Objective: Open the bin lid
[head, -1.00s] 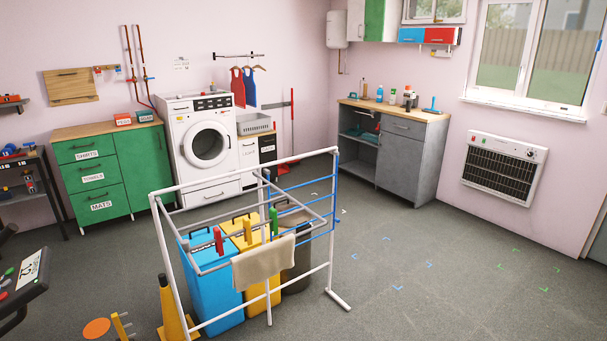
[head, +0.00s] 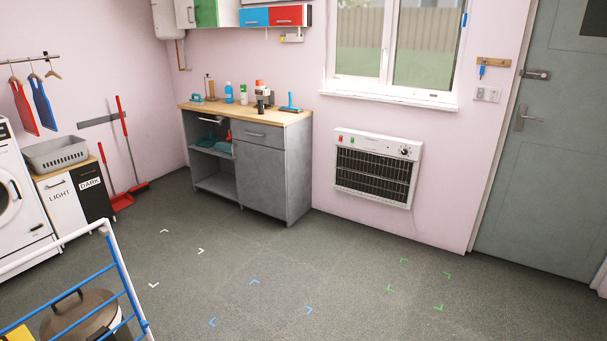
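A dark round bin with a brown-grey lid (head: 82,318) stands at the bottom left of the head view, partly behind the drying rack. The lid looks shut and has a dark handle on top. Neither of my grippers is in view.
The white and blue drying rack (head: 122,272) stands at the lower left, in front of the bin. A grey workbench (head: 262,172) and a wall heater (head: 376,168) line the back wall. A grey door (head: 548,150) is at right. The marked middle floor is clear.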

